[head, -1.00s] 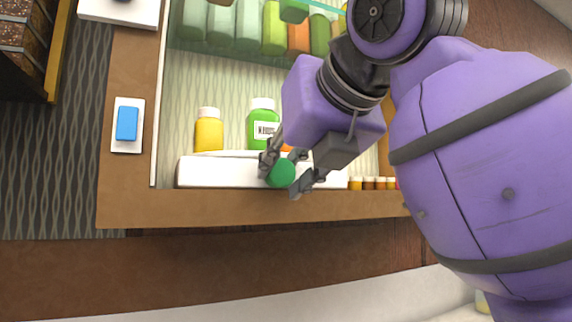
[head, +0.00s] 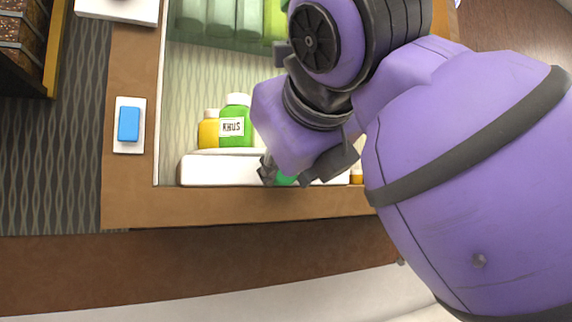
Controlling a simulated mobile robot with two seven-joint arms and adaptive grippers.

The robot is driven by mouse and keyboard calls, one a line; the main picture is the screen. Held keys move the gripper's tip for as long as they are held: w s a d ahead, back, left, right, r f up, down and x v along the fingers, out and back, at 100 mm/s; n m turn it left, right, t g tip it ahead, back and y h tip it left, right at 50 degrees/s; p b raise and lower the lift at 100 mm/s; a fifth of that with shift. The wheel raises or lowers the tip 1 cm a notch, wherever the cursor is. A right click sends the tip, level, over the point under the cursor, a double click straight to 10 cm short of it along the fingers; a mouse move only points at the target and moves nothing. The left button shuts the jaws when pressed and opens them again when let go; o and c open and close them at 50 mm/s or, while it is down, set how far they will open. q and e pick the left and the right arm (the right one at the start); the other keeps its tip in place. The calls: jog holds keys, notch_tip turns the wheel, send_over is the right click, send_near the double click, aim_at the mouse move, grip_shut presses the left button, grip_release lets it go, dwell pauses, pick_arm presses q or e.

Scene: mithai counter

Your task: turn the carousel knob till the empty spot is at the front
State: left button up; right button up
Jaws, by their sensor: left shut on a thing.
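The green carousel knob (head: 286,181) is on the front of a long white base (head: 218,170). My left gripper (head: 289,176) is shut on the knob, one finger on each side, and its wrist hides most of the knob. A green bottle labelled KHUS (head: 236,122) stands above the base, partly in front of a yellow bottle (head: 208,131), both with white caps. The rest of the carousel is behind my left arm, and no empty spot can be made out. My right gripper is not in view.
A glass-topped wooden counter frame (head: 185,207) surrounds the bottles. Several pale green bottles (head: 222,18) stand farther back. A blue block (head: 129,124) lies on a white plate at the left edge. A dark rack (head: 22,45) is at the upper left.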

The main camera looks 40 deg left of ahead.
pick_arm(q)
jog(key=shift+s+a+f, duration=0.1)
jog(key=shift+s+f, duration=0.05)
jog(key=shift+f, duration=0.15)
jog(key=o, duration=0.7)
jog(key=shift+o, duration=1.3)
jog(key=shift+s+r, duration=0.1)
jog(key=shift+s, duration=0.1)
jog(key=shift+w+r, duration=0.1)
jog(key=shift+w, duration=0.05)
notch_tip(320, 180, up, 10)
